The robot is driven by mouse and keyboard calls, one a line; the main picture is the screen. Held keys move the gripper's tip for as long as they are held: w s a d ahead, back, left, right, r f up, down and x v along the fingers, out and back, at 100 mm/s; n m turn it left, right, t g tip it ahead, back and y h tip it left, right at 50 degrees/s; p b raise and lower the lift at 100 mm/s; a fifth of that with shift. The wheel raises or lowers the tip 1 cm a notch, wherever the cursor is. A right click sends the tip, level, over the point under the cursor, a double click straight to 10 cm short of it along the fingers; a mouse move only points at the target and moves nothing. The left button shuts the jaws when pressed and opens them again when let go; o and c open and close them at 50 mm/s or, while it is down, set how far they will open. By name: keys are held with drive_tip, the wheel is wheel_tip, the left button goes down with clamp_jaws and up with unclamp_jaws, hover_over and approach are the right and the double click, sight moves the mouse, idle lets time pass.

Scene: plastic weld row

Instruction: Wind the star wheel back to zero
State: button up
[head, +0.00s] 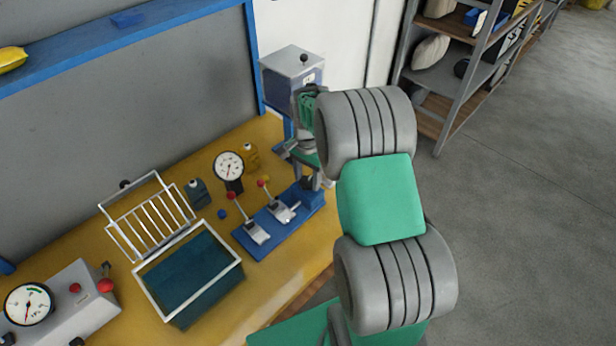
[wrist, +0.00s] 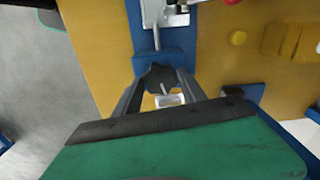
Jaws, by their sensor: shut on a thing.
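In the wrist view, a dark star wheel (wrist: 158,73) sits at the end of a blue block, with a thin metal rod running from the block towards a metal clamp. My gripper (wrist: 162,82) has its two grey fingers closed in on the wheel from both sides. A small white-framed part (wrist: 169,100) shows between the fingers; I cannot read any mark on it. In the head view, my arm covers most of the gripper and wheel, near the right end of the blue base plate (head: 270,228).
Two toggle clamps with red knobs (head: 232,196) stand on the blue plate. A dial gauge (head: 229,166) is behind them. A dark bin (head: 190,275) and a white wire rack (head: 150,217) are left. A grey box (head: 292,72) stands behind my arm. The floor at right is clear.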

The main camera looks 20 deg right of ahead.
drive_tip(key=shift+d, duration=0.1)
drive_tip(key=c, duration=0.4)
drive_tip(key=shift+n, duration=0.3)
drive_tip(key=n+b, duration=0.2)
drive_tip(key=n, duration=0.3)
drive_tip(key=n+b, duration=0.1)
drive_tip(key=n, duration=0.3)
drive_tip(key=shift+n+b, duration=0.35)
drive_tip(key=shift+n, duration=0.05)
drive_tip(key=shift+n+b, duration=0.4)
drive_tip(key=shift+n, duration=1.8)
